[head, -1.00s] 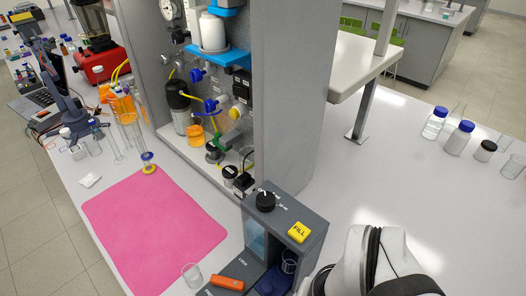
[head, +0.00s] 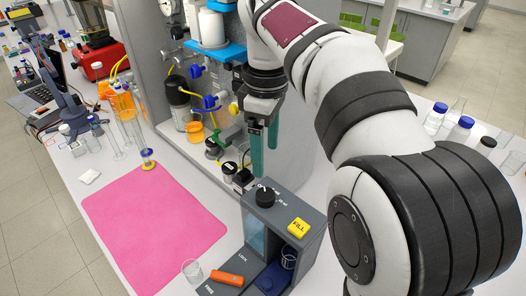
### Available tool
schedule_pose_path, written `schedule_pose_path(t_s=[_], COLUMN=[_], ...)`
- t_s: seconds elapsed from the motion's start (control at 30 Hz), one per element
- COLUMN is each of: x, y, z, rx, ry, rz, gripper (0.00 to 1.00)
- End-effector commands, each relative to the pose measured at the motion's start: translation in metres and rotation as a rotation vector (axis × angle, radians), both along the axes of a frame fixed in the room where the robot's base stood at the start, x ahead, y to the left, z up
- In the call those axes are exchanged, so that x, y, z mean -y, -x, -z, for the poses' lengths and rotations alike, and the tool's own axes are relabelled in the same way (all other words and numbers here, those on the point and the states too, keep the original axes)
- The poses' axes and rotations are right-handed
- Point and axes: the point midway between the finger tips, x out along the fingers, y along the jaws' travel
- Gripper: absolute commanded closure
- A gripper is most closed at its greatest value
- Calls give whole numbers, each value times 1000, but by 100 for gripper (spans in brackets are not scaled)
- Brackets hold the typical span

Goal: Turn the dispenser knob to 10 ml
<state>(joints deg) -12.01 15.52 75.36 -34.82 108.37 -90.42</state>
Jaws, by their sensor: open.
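The dispenser (head: 305,250) is a dark grey box at the lower middle of the head view. Its black round knob (head: 265,197) sits on the top face, with white scale marks around it that are too small to read. A yellow FILL button (head: 299,228) is on the same top face, to the right of the knob. My gripper (head: 264,176) points down with its green fingers just above and behind the knob. It is open and appears empty. Whether the fingertips touch the knob cannot be told.
An orange lever (head: 227,278) lies on the dispenser's front base between the LOCK and FREE labels. A glass beaker (head: 192,271) stands to the left. A pink mat (head: 150,225) lies clear on the bench. The grey rig panel with valves (head: 205,100) rises behind.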

Motion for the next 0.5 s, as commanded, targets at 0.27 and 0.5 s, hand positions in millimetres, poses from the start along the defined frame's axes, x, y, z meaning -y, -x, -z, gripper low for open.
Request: schedule_pose_path(t_s=[0.27, 0.5], x=[0, 0], y=[1, 1], z=[80, 113], rx=[-4, 0], ry=[-1, -2], rz=[2, 3], gripper=[18, 18])
